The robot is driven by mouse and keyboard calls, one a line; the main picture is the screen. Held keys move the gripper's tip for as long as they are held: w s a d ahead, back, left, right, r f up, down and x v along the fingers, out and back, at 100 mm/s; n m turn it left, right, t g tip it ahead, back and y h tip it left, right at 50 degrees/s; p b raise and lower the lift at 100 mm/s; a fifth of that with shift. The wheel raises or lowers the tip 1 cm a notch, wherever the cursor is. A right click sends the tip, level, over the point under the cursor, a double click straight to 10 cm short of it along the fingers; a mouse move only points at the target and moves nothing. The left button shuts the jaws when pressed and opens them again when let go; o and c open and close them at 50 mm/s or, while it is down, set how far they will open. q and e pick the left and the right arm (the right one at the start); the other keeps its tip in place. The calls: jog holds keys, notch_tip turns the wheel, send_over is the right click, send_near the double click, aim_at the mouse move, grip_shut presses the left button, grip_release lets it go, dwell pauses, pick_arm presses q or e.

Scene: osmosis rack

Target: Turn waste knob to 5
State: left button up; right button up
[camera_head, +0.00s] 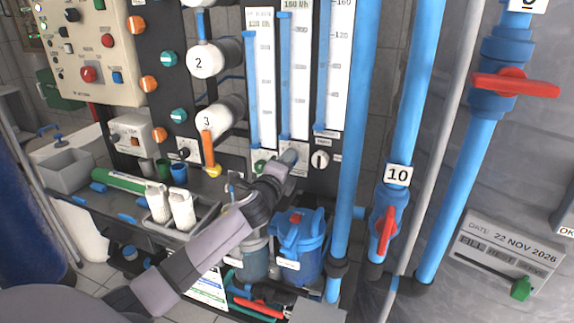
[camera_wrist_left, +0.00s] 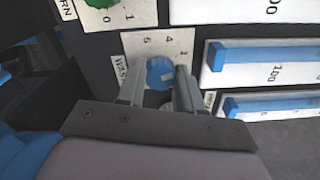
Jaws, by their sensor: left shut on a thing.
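The waste knob (camera_wrist_left: 159,73) is a small blue dial with a pale mark, on a white plate (camera_wrist_left: 146,42) with printed numbers including 6, 4 and 1. A partly covered label beside it begins "WAS". My left gripper (camera_wrist_left: 160,92) is shut on the knob, with one finger on each side of it. In the head view, my left gripper (camera_head: 289,158) reaches the panel below the flow tubes and hides most of the knob. Which number the mark points to is hard to tell. My right gripper is not in view.
A green knob (camera_head: 259,166) sits just left of my gripper, and a black-and-white knob (camera_head: 320,159) just right. Tall flow tubes (camera_head: 295,70) rise above. Blue pipes (camera_head: 352,120) with red valve handles (camera_head: 386,230) stand to the right. A blue filter housing (camera_head: 300,245) is below.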

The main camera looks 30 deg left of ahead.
pick_arm(q)
jog(key=shift+d+f+n+p, duration=0.1)
jog(key=shift+n+p, duration=0.5)
jog(key=shift+n, duration=4)
jog(key=shift+f+n+p, duration=0.1)
jog(key=shift+n+p, duration=0.5)
jog(key=shift+n, duration=4)
jog(key=o, duration=1)
jog(key=shift+o, duration=0.2)
jog(key=v, duration=0.7)
